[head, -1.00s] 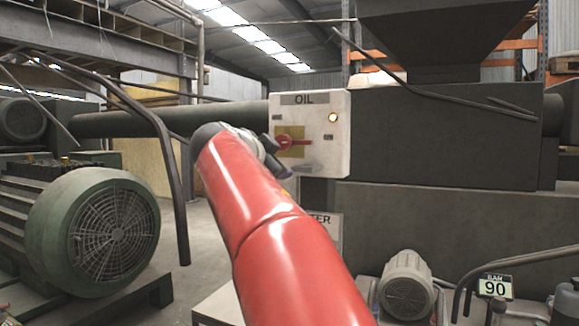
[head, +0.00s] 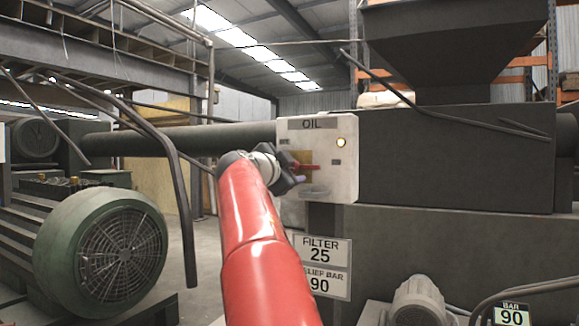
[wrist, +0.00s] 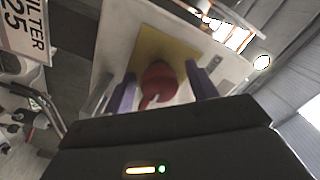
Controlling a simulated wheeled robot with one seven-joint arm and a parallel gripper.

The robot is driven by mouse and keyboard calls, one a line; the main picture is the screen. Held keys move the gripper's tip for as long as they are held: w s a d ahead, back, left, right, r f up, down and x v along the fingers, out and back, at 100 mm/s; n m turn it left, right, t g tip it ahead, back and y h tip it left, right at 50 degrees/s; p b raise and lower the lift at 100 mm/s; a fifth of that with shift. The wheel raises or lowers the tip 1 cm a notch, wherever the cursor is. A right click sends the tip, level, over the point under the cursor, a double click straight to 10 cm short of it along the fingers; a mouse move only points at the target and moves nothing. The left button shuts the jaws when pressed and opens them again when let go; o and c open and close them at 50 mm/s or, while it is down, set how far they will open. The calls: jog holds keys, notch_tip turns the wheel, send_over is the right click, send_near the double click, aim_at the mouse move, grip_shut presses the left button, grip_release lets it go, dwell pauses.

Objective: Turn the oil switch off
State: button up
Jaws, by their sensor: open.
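The oil switch is a red rotary handle (head: 304,167) on a yellow plate on the white panel labelled OIL (head: 345,178). In the head view the handle points sideways to the right. A lit yellow lamp (head: 341,142) sits above and right of it. My gripper (head: 298,175) is at the panel, partly hiding the handle's left end. In the wrist view the red handle (wrist: 157,84) lies between the two purple fingers of my gripper (wrist: 163,88). The fingers are apart, one on each side of it, with gaps visible. Contact with the panel cannot be told.
A dark horizontal pipe (head: 190,139) runs behind my arm to the panel. A bent dark pipe (head: 180,185) and a green motor (head: 105,245) stand left. A FILTER 25 sign (head: 322,250) hangs below the panel. A dark machine body (head: 460,160) is on the right.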

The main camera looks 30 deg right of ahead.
jog(key=c, duration=1)
jog(key=n+b, duration=0.1)
jog(key=n, duration=0.2)
jog(key=shift+f+n, duration=0.1)
jog(key=shift+n, duration=0.3)
jog(key=n, duration=1)
jog(key=shift+r+n, duration=0.2)
jog(key=shift+n, duration=2)
